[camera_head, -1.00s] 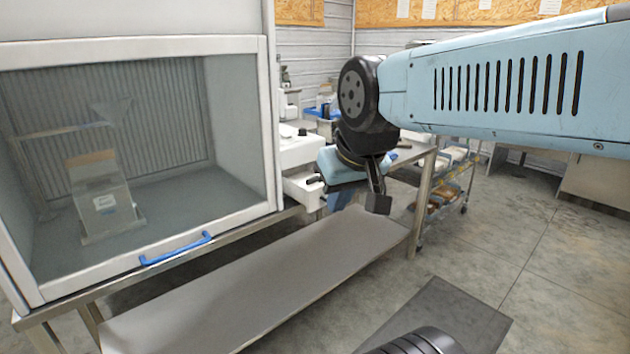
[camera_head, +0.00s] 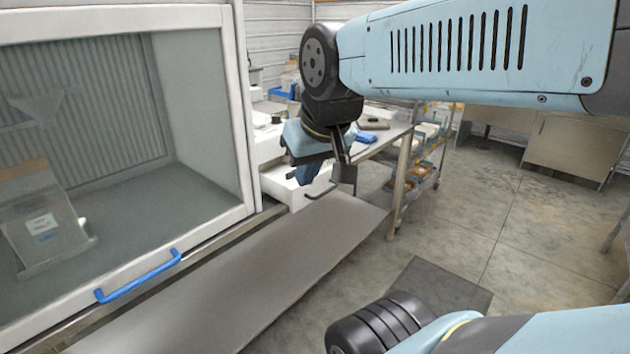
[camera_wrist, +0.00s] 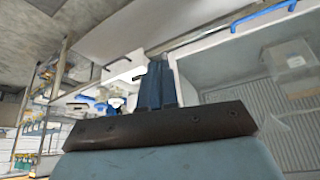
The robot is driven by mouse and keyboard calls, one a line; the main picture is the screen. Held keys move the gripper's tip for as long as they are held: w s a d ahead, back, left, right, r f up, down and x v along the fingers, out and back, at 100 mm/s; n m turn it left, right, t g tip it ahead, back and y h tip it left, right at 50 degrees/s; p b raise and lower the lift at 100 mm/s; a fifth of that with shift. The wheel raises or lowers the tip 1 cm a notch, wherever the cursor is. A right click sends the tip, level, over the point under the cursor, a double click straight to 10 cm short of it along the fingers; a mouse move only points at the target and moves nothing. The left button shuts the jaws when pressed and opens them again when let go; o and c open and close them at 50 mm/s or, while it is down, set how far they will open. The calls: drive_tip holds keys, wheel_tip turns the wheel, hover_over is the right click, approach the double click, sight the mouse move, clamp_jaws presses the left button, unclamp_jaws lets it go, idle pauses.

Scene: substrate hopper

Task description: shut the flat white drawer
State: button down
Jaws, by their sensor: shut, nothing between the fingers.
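The flat white drawer (camera_head: 291,187) juts out of a white machine beside the hood, so it stands open. Its dark bar handle (camera_head: 321,192) is on the front. My gripper (camera_head: 308,174) is shut and empty, with its blue fingers pointing down over the drawer in the head view and hiding part of it. I cannot tell whether they touch. In the wrist view my gripper's shut blue fingers (camera_wrist: 160,72) are in the middle, and the drawer (camera_wrist: 125,66) shows partly, left of them.
A glass-fronted hood with a blue handle (camera_head: 138,276) stands at left. A grey shelf (camera_head: 250,270) runs low in front of it. A metal table (camera_head: 398,185) and a wire cart (camera_head: 425,165) stand behind my gripper. Open concrete floor lies at right.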

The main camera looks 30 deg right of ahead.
drive_tip(key=w+d+f+m+g+y, duration=0.1)
drive_tip(key=w+f+m+y, duration=0.2)
drive_tip(key=w, duration=0.4)
drive_tip(key=m+t, duration=0.4)
drive_tip(key=m, duration=0.7)
approach(322, 187)
drive_tip(key=x, duration=0.6)
drive_tip(key=shift+d+f, duration=0.1)
drive_tip(key=w+a, duration=0.2)
drive_tip(key=w, duration=0.3)
drive_tip(key=w+a, duration=0.2)
drive_tip(key=w, duration=0.3)
drive_tip(key=w+a, duration=0.2)
drive_tip(key=w, duration=0.4)
drive_tip(key=shift+w, duration=0.35)
drive_tip(key=shift+w+a, duration=0.15)
drive_tip(key=shift+w, duration=0.05)
